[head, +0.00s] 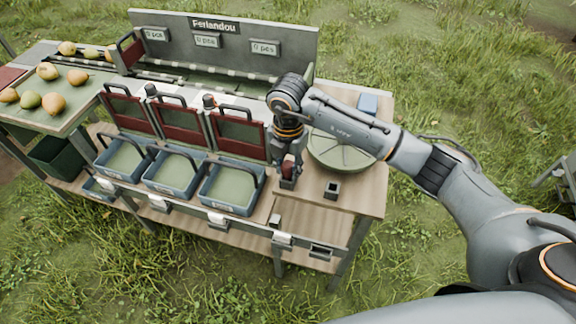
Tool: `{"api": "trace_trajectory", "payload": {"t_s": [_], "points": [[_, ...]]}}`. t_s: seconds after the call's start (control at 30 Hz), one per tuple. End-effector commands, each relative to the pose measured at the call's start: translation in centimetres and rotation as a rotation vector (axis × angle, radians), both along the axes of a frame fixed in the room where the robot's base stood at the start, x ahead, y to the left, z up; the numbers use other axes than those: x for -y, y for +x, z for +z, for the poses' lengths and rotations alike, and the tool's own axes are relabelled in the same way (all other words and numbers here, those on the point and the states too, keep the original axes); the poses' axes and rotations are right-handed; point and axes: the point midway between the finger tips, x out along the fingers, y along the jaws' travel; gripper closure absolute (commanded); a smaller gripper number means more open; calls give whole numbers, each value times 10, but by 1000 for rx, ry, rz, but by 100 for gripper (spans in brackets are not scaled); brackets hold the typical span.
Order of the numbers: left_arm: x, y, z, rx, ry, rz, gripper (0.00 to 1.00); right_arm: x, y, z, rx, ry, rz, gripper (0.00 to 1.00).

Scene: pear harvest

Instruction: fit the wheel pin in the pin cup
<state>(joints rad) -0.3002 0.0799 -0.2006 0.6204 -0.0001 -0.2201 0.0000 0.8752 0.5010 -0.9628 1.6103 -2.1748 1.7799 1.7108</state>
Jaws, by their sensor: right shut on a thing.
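My right gripper (289,168) points down over the wooden table top, just left of the round green wheel. It is shut on a small red and dark piece (287,172), which looks like the wheel pin; the fingers hide part of it. I cannot tell whether its lower end touches the table. A small dark square cup (332,189), which looks like the pin cup, stands on the table to the right of the gripper, in front of the wheel (342,154). The cup looks empty. My left gripper is not in view.
Several blue bins (232,187) hang at the table front, with red-framed gates (240,134) behind them. A grey sign board (225,45) stands at the back. Pears (54,103) lie on the left tray table (73,119). A blue block (368,104) sits behind the wheel.

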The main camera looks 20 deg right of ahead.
Motion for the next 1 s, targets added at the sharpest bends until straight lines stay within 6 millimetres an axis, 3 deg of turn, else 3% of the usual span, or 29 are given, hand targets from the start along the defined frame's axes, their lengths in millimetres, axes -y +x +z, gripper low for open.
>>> {"api": "trace_trajectory", "payload": {"t_s": [0.13, 0.17, 0.3, 0.5, 0.63, 1.0], "points": [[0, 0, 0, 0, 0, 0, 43, 0, 0, 1, 1, 1, 0, 100], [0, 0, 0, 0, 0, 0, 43, 0, 0, 1, 1, 1, 0, 67], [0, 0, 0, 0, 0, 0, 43, 0, 0, 1, 1, 1, 0, 42], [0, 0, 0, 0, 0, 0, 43, 0, 0, 1, 1, 1, 0, 42], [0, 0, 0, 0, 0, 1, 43, 0, 0, 0, 0, 0, 0, 19], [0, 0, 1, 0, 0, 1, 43, 0, 0, 2, 1, 1, 0, 19]]}}
